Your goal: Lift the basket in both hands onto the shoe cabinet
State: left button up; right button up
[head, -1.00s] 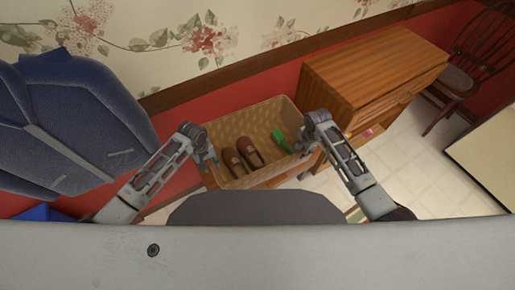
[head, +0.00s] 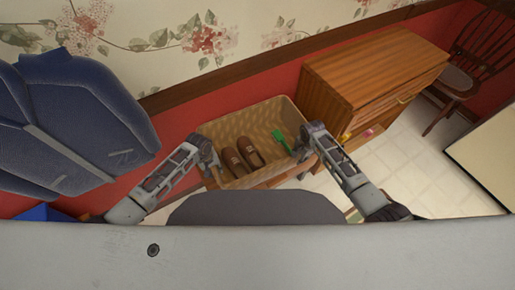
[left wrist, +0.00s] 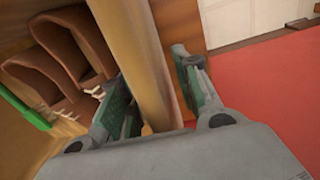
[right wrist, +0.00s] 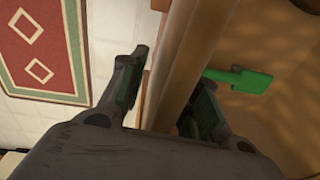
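The tan wicker basket (head: 237,123) stands beside the wooden shoe cabinet (head: 345,75), its rim below the cabinet top. A pair of brown shoes (head: 242,157) and a green object (head: 281,139) lie in it. My left gripper (head: 214,168) is at the basket's left rim. In the left wrist view its open fingers straddle the rim (left wrist: 150,70), with gaps showing. My right gripper (head: 300,160) is at the right rim. In the right wrist view its fingers (right wrist: 165,95) are apart on either side of the rim (right wrist: 190,60). Firm contact is not visible.
A dark blue jacket (head: 85,115) hangs at the left. The cabinet top looks clear. A wooden chair (head: 465,75) stands at the far right. A red and green rug (right wrist: 45,45) lies on the pale tiled floor.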

pick_arm(q)
jog(key=shift+c, duration=0.2)
pick_arm(e)
jog(key=shift+c, duration=0.2)
pick_arm(q)
grip_shut()
pick_arm(e)
grip_shut()
pick_arm(q)
jog(key=shift+w+r, duration=0.1)
jog(key=shift+r, duration=0.2)
pick_arm(e)
jog(key=shift+w+r, duration=0.1)
jog(key=shift+r, duration=0.25)
